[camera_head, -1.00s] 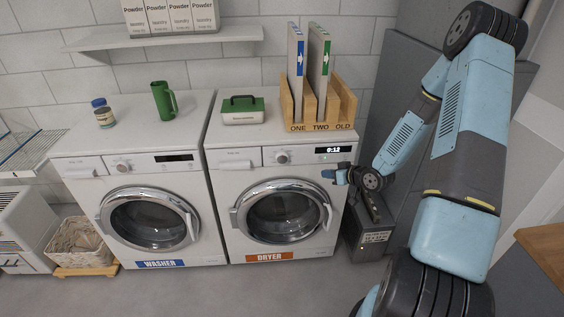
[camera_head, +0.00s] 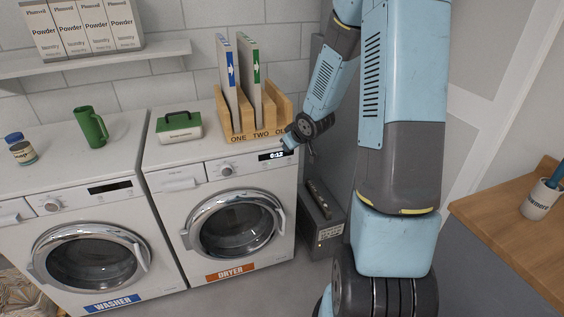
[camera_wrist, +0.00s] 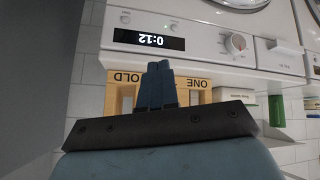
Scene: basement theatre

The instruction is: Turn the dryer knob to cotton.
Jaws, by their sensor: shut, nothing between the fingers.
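The dryer (camera_head: 283,222) is the white front-loader with the orange DRYER label, right of the washer. Its round knob (camera_head: 226,170) is on the top panel, left of the black display reading 0:12. In the wrist view, which is upside down, the knob (camera_wrist: 237,43) has a red mark, and it is to the right of my gripper. My gripper (camera_head: 286,141) is at the right end of the dryer panel, near the display and apart from the knob. In the wrist view my gripper's blue fingers (camera_wrist: 160,68) are together and empty. The cotton marking is too small to read.
A wooden rack (camera_head: 236,129) with upright panels and a green-and-white box (camera_head: 179,128) stand on the dryer. The washer (camera_head: 150,240) is at left, with a green mug (camera_head: 90,127) on top. A dark grey case (camera_head: 322,229) stands right of the dryer.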

